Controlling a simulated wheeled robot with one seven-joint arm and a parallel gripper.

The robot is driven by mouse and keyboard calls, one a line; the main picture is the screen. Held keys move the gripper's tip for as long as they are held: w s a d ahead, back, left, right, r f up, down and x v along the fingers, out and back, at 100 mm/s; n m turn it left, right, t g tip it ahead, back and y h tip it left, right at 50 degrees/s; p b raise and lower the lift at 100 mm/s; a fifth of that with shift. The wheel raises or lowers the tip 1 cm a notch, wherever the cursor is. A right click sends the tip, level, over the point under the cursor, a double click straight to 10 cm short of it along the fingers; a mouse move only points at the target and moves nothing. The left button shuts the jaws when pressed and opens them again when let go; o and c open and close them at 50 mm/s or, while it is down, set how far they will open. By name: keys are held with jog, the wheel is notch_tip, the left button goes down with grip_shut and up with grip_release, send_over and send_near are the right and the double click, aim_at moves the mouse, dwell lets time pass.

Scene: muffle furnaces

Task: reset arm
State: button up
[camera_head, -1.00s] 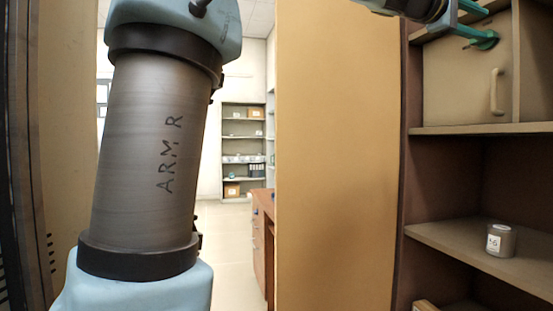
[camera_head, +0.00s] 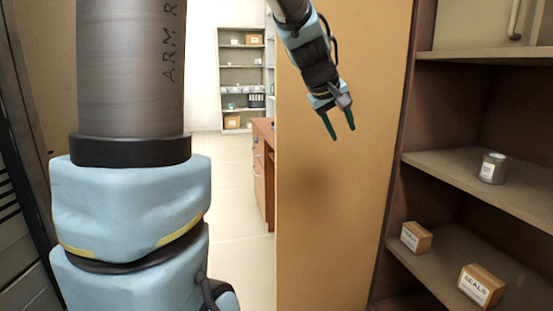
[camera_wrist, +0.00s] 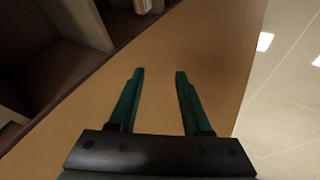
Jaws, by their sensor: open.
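My gripper (camera_head: 342,124) hangs from the upper middle of the head view, fingers pointing down, in front of a tan cabinet side panel (camera_head: 335,220). Its two green fingers are apart with nothing between them. In the wrist view my gripper (camera_wrist: 158,75) is open and empty, with the tan panel (camera_wrist: 200,40) beyond the fingertips. My arm's grey and light blue links fill the left of the head view.
An open brown shelf unit (camera_head: 470,55) stands at right, holding a grey labelled can (camera_head: 493,168) and two small boxes, one here (camera_head: 416,237) and one marked SEALS (camera_head: 481,287). A wooden desk (camera_head: 263,165) and a stocked shelf (camera_head: 241,75) stand farther back. Open floor (camera_head: 240,255) lies between.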

jog(key=s+a+f+m+g+y, duration=0.1)
jog(key=s+a+f+g+y, duration=0.15)
jog(key=s+a+f, duration=0.7)
jog(key=s+a+f+m+g+y, duration=0.25)
jog(key=s+a+f, duration=0.35)
jog(key=a+f, duration=0.5)
notch_tip(320, 180, up, 14)
jog(key=a+p, duration=0.1)
jog(key=p, duration=1.2)
jog(key=shift+a+t, duration=0.4)
jog(key=shift+f+n, duration=0.1)
jog(key=shift+n, duration=0.15)
